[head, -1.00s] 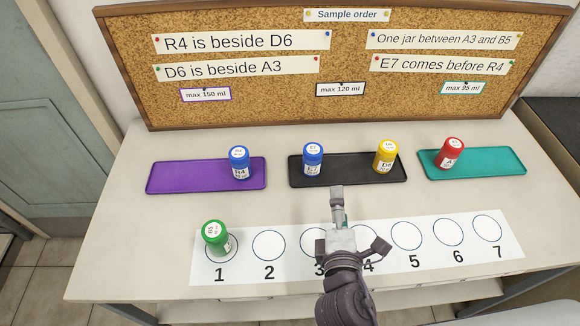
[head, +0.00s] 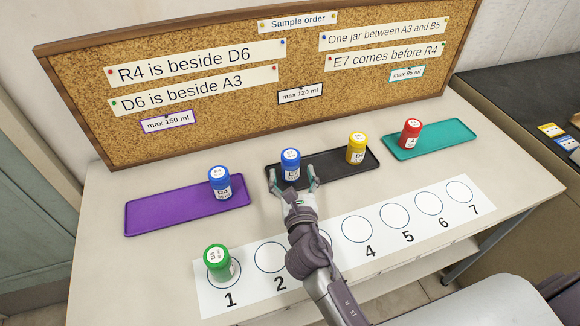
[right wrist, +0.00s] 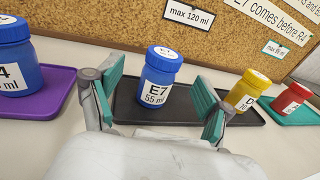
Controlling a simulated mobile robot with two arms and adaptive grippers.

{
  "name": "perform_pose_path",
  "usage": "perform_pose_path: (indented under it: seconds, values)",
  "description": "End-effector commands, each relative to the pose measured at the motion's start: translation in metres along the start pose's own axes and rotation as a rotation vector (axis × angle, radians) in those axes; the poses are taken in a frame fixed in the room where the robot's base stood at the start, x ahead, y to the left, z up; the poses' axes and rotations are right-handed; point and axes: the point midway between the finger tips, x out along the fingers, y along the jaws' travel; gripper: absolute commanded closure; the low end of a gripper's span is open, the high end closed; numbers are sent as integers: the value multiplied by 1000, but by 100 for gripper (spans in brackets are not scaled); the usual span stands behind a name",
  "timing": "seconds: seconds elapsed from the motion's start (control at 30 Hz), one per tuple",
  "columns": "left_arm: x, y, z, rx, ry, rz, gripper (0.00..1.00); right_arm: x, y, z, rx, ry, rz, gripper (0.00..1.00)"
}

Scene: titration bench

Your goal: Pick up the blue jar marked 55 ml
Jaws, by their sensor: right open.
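The blue jar marked E7, 55 ml (head: 290,165) stands upright at the left end of the black tray (head: 332,172). In the right wrist view the same blue jar (right wrist: 158,80) shows its label clearly, between and beyond the fingers. My right gripper (head: 293,184) is open, with its fingers reaching toward the jar from the front. Its teal finger pads also show in the right wrist view (right wrist: 160,105). I cannot tell whether either pad touches the jar. My left gripper is not in view.
Another blue jar, R4 (head: 219,182), stands on the purple tray (head: 160,213). A yellow jar (head: 356,149) shares the black tray. A red jar (head: 410,134) is on the teal tray (head: 450,138). A green jar (head: 218,262) stands on spot 1 of the numbered strip (head: 410,240).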

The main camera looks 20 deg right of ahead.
Motion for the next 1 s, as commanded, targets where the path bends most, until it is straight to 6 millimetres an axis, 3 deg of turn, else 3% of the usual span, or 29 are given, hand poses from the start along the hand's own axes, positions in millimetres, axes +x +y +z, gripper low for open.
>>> perform_pose_path:
  seconds: [0.23, 0.5, 0.8, 1.0]
  values:
    - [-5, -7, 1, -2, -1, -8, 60, 19, -2, 4, 1, -1, -1, 21]
    - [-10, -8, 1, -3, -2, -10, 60, 57, -5, 8, 2, 0, 0, 21]
    - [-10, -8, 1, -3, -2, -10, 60, 62, -5, 7, 2, 1, 0, 21]
    - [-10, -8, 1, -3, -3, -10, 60, 62, -5, 8, 2, 0, 0, 52]
